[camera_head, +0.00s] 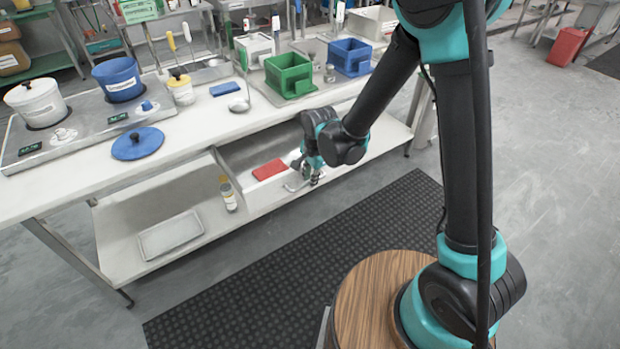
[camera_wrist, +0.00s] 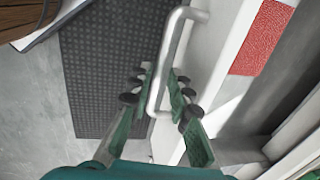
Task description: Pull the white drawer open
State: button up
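The white drawer (camera_head: 262,193) sits below the white tabletop, and a grey recess shows behind its front. In the wrist view its white front (camera_wrist: 222,48) stands right of its bent metal handle (camera_wrist: 172,48). My gripper (camera_head: 305,178) is at the drawer's front, by the handle. In the wrist view the handle passes between my gripper's two fingers (camera_wrist: 163,78). The fingers are close to the bar on both sides. I cannot tell whether both pads press on it. My wrist partly hides the drawer's right end in the head view.
A red panel or object (camera_head: 268,170) is at the drawer. A bottle (camera_head: 228,194) and a tray (camera_head: 171,235) are on the low shelf to the left. Bins and pots stand on the tabletop (camera_head: 190,140). A dark mat (camera_head: 290,265) covers the clear floor in front.

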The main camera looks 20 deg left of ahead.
jog(key=shift+r, duration=0.1)
notch_tip(320, 180, up, 12)
jog(key=s+d, duration=0.1)
jog(key=shift+s+d+f, duration=0.2)
jog(key=shift+d, duration=0.15)
dwell(0.6)
jog(key=w+d+n, duration=0.2)
jog(key=d, duration=0.9)
jog(key=s+d+f+n+t, duration=0.1)
jog(key=s+d+n, duration=0.2)
jog(key=d, duration=0.9)
jog(key=s+d+f+n+t+h, duration=0.1)
jog(key=s+d+n, duration=0.2)
jog(key=d, duration=1)
jog(key=s, duration=0.3)
jog(key=shift+f+t+h, duration=0.2)
jog(key=shift+t+h, duration=0.1)
jog(key=shift+t, duration=0.1)
